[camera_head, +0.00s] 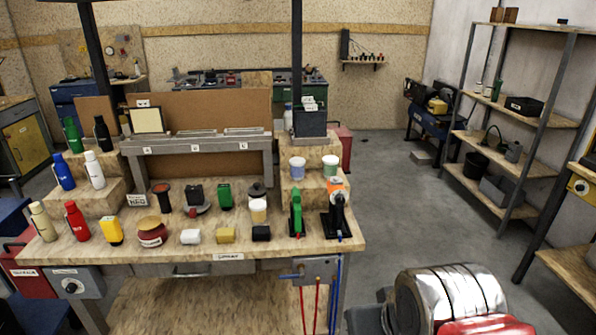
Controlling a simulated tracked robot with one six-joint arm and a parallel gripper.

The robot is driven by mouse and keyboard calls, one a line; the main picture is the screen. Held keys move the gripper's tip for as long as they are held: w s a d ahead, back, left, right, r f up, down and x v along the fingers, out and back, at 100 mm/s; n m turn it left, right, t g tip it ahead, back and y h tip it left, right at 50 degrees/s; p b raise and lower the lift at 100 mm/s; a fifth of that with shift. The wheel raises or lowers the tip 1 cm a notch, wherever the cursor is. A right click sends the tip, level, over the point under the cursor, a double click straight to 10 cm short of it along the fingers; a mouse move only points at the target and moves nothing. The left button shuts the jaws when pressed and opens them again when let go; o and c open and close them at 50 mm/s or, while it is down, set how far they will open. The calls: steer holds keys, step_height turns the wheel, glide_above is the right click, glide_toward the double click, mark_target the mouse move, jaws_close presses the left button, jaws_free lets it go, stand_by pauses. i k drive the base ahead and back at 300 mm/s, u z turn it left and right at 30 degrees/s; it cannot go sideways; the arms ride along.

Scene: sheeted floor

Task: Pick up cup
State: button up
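Several small things that look like cups stand on the wooden workbench (80,250). A blue cup with a pale top (297,168) and a green cup with a pale top (330,166) stand upright side by side on the raised wooden block at the bench's right. A yellowish cup with a pale top (258,211) stands lower, in front of a dark round item. I cannot tell which one is the task's cup. My gripper is not in view; only a silver and red part, likely of my own body, shows at the bottom right.
Bottles (76,220) stand on steps at the bench's left. A green tool (296,213) and a black-and-orange tool (338,208) stand in front of the cups. Small blocks line the front edge.

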mark_target(297, 164)
steer(key=k, duration=0.65)
steer(key=u, duration=0.3)
steer(key=i, duration=0.5)
steer(key=u, duration=0.6)
steer(key=i, duration=1.75)
steer(key=z, duration=0.35)
